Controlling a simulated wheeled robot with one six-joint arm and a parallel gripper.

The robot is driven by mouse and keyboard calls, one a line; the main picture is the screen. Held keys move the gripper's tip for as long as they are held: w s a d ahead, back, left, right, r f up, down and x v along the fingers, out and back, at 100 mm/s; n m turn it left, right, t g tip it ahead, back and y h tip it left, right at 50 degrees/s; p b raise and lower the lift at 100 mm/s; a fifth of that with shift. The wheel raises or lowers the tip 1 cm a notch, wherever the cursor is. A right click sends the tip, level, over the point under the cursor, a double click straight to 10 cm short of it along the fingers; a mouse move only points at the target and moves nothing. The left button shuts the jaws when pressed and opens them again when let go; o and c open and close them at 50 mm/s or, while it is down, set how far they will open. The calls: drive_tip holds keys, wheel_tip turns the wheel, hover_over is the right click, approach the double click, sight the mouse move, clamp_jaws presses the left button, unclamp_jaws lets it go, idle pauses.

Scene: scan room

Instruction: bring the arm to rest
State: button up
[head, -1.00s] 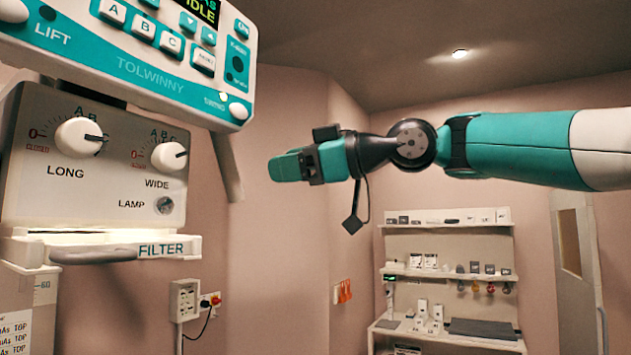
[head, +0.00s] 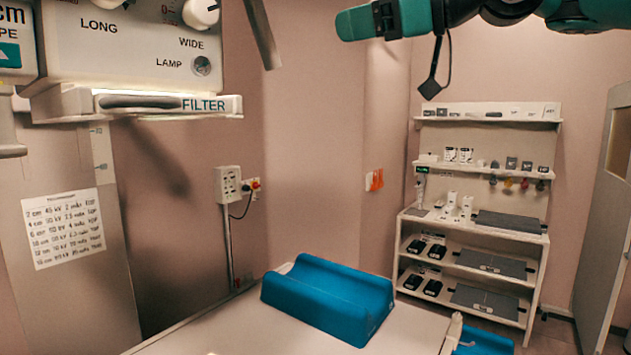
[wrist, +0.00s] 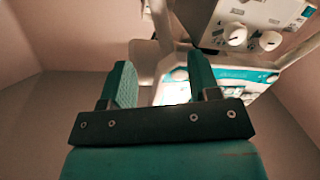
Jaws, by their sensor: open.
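My gripper (head: 352,23) is at the top of the head view, stretched out to the left, level and high above the table. In the wrist view my gripper (wrist: 160,88) shows its two teal fingers apart with nothing between them. My dark wrist and a hanging cable show beside it in the head view, and the rest of my arm is cut off by the top edge.
The scanner head with its filter tray (head: 165,104) hangs at the left. A white table (head: 225,325) with a blue cradle cushion (head: 328,297) lies below. A stocked shelf unit (head: 480,170) stands at the back right, near a door (head: 603,220). Open air surrounds my gripper.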

drive_tip(key=s+f+m+g+h, duration=0.1)
drive_tip(key=s+f+m+h, duration=0.2)
drive_tip(key=f, duration=0.7)
drive_tip(key=s+f+m+g+h, duration=0.1)
drive_tip(key=s+f+m+h, duration=0.15)
drive_tip(key=f, duration=0.65)
drive_tip(key=s+d+f+m+g+h, duration=0.2)
drive_tip(key=s+d+f+g, duration=0.1)
drive_tip(key=s+f, duration=0.7)
drive_tip(key=s+d+f+m+g+h, duration=0.2)
drive_tip(key=s+d+f+g+h, duration=0.1)
drive_tip(key=s+f, duration=0.6)
wheel_tip(320, 180, down, 2)
drive_tip(key=shift+s+d+f+b, duration=0.1)
drive_tip(key=shift+s+d+b, duration=0.3)
drive_tip(key=shift+d, duration=0.25)
drive_tip(key=shift+w, duration=0.1)
